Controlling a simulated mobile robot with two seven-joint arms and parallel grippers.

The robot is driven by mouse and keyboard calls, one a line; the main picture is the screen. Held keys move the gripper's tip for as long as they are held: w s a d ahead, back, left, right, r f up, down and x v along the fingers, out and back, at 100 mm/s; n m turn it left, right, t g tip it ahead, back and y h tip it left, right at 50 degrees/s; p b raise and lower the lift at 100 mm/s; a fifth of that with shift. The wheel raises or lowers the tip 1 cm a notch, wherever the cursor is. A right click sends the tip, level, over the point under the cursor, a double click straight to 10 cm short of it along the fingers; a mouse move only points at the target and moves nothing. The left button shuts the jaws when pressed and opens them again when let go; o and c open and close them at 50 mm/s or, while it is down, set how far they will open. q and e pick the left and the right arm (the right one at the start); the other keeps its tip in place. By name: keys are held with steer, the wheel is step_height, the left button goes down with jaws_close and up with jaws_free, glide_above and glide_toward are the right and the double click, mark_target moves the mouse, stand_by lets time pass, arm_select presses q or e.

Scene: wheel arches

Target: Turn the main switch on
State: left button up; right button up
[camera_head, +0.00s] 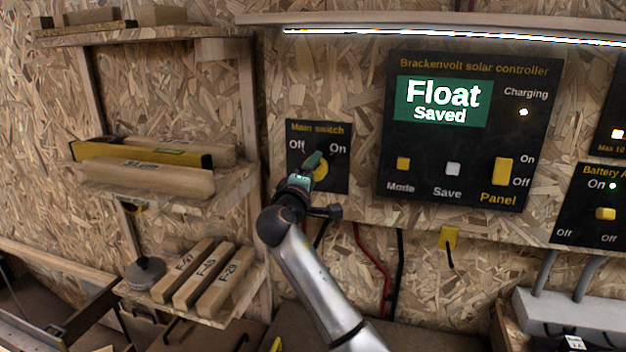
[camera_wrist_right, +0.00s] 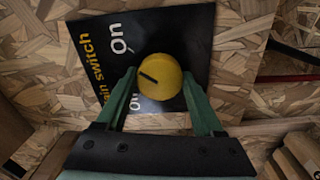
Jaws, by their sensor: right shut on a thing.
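The main switch is a yellow round knob (camera_head: 321,172) on a black panel (camera_head: 338,180) marked Off at left and On at right. In the right wrist view the knob (camera_wrist_right: 165,80) shows a black pointer mark that lies between the words On and Off, aimed at neither. My right gripper (camera_head: 313,160) is at the panel. Its two green fingers (camera_wrist_right: 162,88) stand on either side of the knob and are shut on it. The gripper covers part of the knob in the head view. My left gripper is not in view.
A solar controller (camera_head: 470,130) right of the switch reads "Float Saved". A battery panel (camera_head: 592,205) is at the far right. Shelves with wooden blocks and a yellow level (camera_head: 95,152) stand left of the switch. Red and black cables (camera_head: 375,262) hang below.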

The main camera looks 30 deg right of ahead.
steer(key=shift+f+m+b, duration=0.1)
steer(key=shift+m+b, duration=0.25)
steer(key=shift+m, duration=0.35)
steer(key=o, duration=1.4)
